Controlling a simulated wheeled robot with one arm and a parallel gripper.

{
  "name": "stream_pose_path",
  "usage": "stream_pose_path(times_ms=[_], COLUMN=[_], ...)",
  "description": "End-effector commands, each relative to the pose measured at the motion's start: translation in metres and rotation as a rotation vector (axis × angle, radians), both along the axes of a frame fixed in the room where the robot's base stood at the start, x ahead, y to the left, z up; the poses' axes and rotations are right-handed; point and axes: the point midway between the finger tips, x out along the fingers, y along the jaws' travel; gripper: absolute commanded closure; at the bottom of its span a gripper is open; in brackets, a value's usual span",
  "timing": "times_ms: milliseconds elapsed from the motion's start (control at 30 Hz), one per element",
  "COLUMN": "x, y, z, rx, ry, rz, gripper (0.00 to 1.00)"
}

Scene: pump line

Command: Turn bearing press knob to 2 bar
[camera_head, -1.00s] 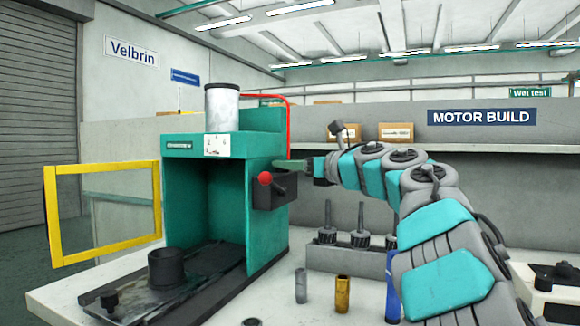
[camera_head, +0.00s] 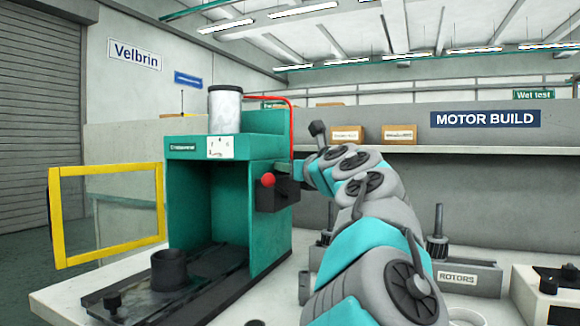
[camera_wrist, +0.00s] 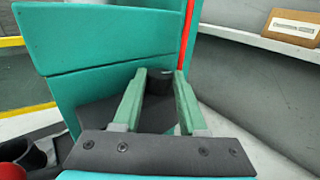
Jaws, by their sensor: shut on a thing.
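The teal bearing press (camera_head: 225,146) stands left of centre in the head view, and its side wall (camera_wrist: 110,45) shows in the wrist view. The black knob (camera_wrist: 159,80) sits beside the press wall, between the green fingers of my gripper (camera_wrist: 160,76). The gripper is shut on it. In the head view my gripper is at the press's right side, and the knob is hidden there. A small white gauge panel (camera_head: 220,147) is on the press front; its reading is too small to tell.
The yellow-framed guard (camera_head: 55,217) stands open at left. A rotor rack (camera_head: 468,278) is right of my arm. A red pipe (camera_wrist: 187,35) runs close behind the knob.

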Motion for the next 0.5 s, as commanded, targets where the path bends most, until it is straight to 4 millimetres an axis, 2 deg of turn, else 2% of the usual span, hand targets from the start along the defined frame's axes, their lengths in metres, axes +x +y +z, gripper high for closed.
stream_pose_path(times_ms=[167,200,433,500], x=[-0.0004,-0.0004,-0.0005,-0.0005], y=[0.0011,0.0011,0.0012,0.0015], z=[0.0002,0.0002,0.0001,0.0001], rx=[0.001,0.001,0.000,0.000], ry=[-0.001,-0.001,0.000,0.000], rz=[0.003,0.003,0.004,0.004], gripper=[1.00,0.54,0.29,0.29])
